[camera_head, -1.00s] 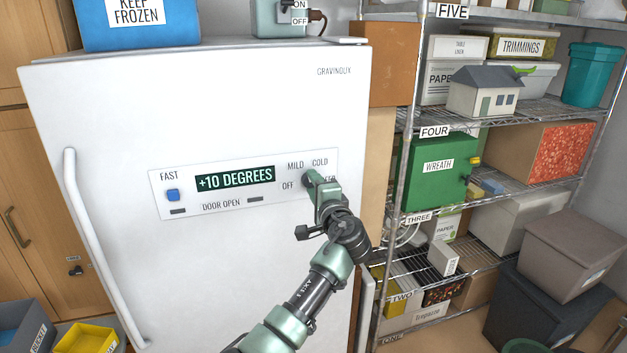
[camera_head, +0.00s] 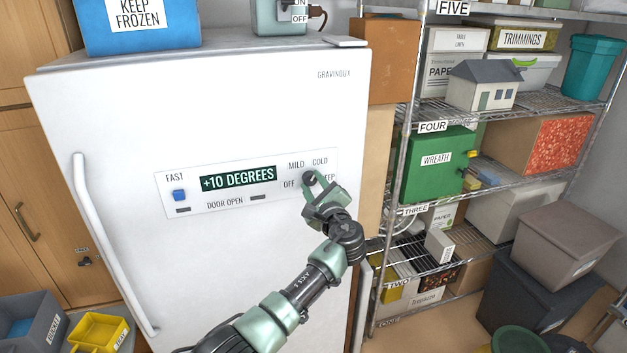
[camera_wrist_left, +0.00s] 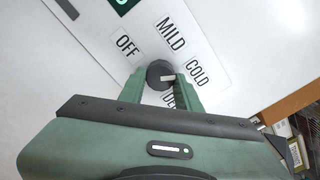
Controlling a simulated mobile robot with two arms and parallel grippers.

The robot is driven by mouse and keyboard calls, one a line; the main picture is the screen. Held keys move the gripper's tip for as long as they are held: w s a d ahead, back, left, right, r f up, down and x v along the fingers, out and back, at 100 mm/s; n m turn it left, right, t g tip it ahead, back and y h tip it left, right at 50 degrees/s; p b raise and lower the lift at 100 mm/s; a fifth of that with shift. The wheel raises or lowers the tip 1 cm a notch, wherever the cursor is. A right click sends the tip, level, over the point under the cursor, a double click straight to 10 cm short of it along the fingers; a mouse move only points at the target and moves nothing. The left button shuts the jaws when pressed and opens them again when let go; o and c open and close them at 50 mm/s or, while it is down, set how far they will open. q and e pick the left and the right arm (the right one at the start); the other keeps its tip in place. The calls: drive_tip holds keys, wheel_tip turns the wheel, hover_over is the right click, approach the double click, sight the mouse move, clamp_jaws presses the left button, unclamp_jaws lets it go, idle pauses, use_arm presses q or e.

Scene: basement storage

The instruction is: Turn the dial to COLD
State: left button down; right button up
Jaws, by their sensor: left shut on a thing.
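The dial (camera_head: 309,178) is a small dark round knob at the right end of the white control panel (camera_head: 222,206) on the freezer door. Labels OFF, MILD, COLD and DEEP surround it, the last partly hidden. My left gripper (camera_head: 311,184) is at the dial. In the left wrist view, its two green fingers (camera_wrist_left: 160,82) stand on either side of the dial (camera_wrist_left: 157,72), shut on it. The dial's pale pointer mark points right, roughly toward the COLD label (camera_wrist_left: 196,73). The display (camera_head: 238,178) reads +10 DEGREES. My right gripper is not in view.
The white freezer (camera_head: 120,110) has a long handle (camera_head: 105,240) on its left. A wire shelf rack (camera_head: 480,170) with boxes stands close on the right. A blue box (camera_head: 140,25) sits on top of the freezer. Bins stand on the floor at lower left.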

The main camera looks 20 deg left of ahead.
use_arm(q)
drive_tip(key=shift+f+m, duration=0.2)
drive_tip(key=shift+m, duration=0.2)
drive_tip(key=c, duration=1)
unclamp_jaws()
drive_tip(key=shift+c, duration=0.2)
drive_tip(key=shift+o, duration=0.2)
drive_tip(key=shift+d, duration=0.1)
drive_tip(key=shift+r, duration=0.1)
drive_tip(key=b+v, duration=0.2)
drive_tip(key=v, duration=0.6)
drive_tip(key=shift+w, duration=0.1)
